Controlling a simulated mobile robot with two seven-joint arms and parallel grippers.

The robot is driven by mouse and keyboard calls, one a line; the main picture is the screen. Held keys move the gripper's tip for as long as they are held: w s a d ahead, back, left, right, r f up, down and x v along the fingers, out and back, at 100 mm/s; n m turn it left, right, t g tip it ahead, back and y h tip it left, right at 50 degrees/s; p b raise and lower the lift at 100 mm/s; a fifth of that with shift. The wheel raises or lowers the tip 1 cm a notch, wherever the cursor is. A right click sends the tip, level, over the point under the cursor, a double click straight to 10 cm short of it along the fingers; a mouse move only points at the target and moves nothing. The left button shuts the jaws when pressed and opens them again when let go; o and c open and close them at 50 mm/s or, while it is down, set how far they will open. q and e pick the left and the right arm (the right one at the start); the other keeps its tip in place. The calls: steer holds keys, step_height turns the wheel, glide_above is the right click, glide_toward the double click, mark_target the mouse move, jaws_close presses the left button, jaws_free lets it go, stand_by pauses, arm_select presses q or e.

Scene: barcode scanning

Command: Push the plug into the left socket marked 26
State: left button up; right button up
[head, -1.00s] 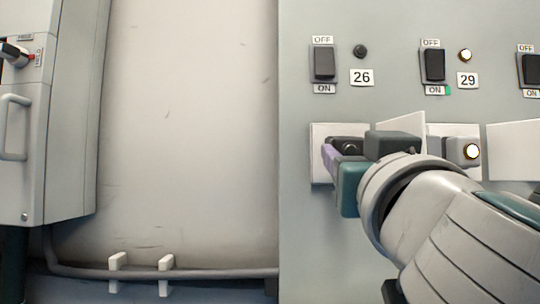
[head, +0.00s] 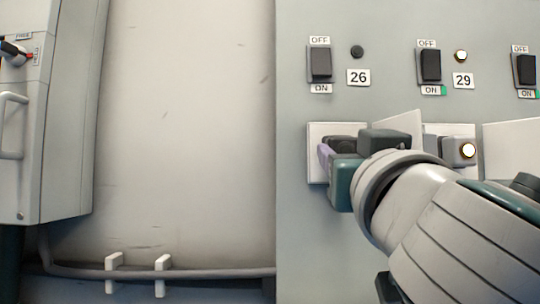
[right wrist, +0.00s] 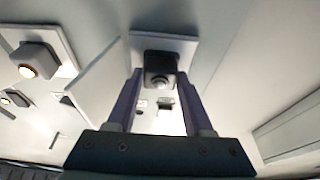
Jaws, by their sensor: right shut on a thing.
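The socket plate under the label 26 (head: 359,77) is a white square (head: 315,176) on the grey wall panel at the right of the head view. My right gripper (head: 325,157), with lilac fingers, is at this plate. It is shut on a dark plug (right wrist: 160,62), which shows between the fingers against the white plate in the right wrist view. In the head view the plug (head: 341,143) is partly hidden by the gripper. I cannot tell how deep it sits. My left gripper is not in view.
An open white flap (head: 404,126) stands just right of the gripper. Beyond it, a grey plug (head: 458,151) with a lit end sits below the label 29 (head: 463,80). Switch 26 (head: 320,65) is above, its lamp (head: 357,52) dark. A grey cabinet (head: 55,110) is at left.

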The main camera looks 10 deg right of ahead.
steer(key=shift+w, duration=0.1)
steer(key=o, duration=1.4)
steer(key=shift+c, duration=0.2)
steer(key=b+v, duration=0.1)
steer(key=v, duration=0.9)
steer(key=shift+r, duration=0.1)
